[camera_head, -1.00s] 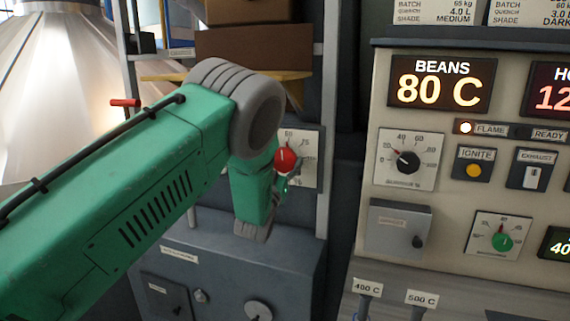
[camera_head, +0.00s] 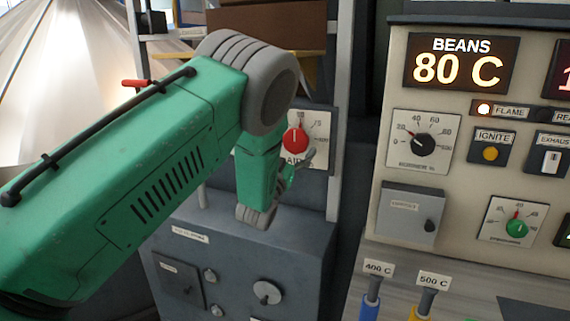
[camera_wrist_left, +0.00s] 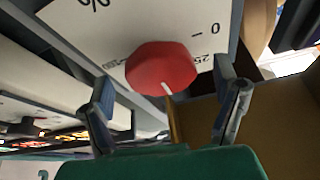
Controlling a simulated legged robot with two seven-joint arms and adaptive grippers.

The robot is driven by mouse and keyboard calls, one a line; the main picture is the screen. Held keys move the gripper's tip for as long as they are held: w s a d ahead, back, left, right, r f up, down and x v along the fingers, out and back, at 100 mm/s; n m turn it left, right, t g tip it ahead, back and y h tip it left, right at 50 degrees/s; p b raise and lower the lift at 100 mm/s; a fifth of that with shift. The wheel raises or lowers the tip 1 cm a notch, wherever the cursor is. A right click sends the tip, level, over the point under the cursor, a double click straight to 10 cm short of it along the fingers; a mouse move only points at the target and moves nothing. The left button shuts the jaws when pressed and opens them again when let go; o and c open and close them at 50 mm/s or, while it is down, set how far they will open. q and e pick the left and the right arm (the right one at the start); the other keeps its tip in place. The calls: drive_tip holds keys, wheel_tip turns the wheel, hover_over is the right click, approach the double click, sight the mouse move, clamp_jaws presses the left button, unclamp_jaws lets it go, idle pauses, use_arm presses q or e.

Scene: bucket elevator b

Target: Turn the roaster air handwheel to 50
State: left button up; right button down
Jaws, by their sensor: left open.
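The roaster air handwheel is a red knob (camera_head: 295,138) on a white dial plate (camera_head: 320,125) marked AIR, left of the control panel. In the left wrist view the red knob (camera_wrist_left: 160,65) shows a white mark at its lower edge, and 0 and 25 are readable on the plate. The exact setting is unclear. My left gripper (camera_head: 303,165) is at the knob's lower right in the head view. In the left wrist view my left gripper (camera_wrist_left: 165,108) is open, its fingers apart on either side below the knob. Contact is not visible. My right gripper is not in view.
The control panel (camera_head: 385,155) on the right has a black dial (camera_head: 424,146), a green knob (camera_head: 516,228) and a BEANS display of 80 C (camera_head: 460,65). A grey cabinet (camera_head: 235,260) stands below the red knob. A brown box (camera_head: 266,27) is above my arm.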

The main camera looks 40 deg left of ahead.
use_arm(q)
drive_tip(key=v, duration=0.9)
drive_tip(key=shift+s+f, duration=0.2)
drive_tip(key=shift+s, duration=0.1)
drive_tip(key=shift+f, duration=0.1)
drive_tip(key=s+d+f+g+h+b, duration=0.1)
drive_tip(key=s+d+f+g, duration=0.2)
drive_tip(key=f, duration=0.6)
drive_tip(key=s+f+g+b, duration=0.1)
drive_tip(key=s+f+g, duration=0.3)
drive_tip(key=f, duration=0.5)
drive_tip(key=s+d+f+g+h+b, duration=0.1)
drive_tip(key=s+d+f+g, duration=0.2)
drive_tip(key=f, duration=0.6)
drive_tip(key=s+d+f+g+b, duration=0.1)
drive_tip(key=s+d+f+g, duration=0.1)
drive_tip(key=s, duration=0.7)
drive_tip(key=s+d+f+g+h+b, duration=0.1)
drive_tip(key=s+d+f+g, duration=0.1)
drive_tip(key=s+f+g, duration=0.3)
drive_tip(key=s+d+f+g+h+b, duration=0.1)
drive_tip(key=s+d+f+g, duration=0.2)
drive_tip(key=s, duration=1)
wheel_tip(320, 180, down, 4)
drive_tip(key=shift+s+r+m+g, duration=0.15)
drive_tip(key=shift+s+m+g, duration=0.25)
drive_tip(key=shift+g, duration=0.3)
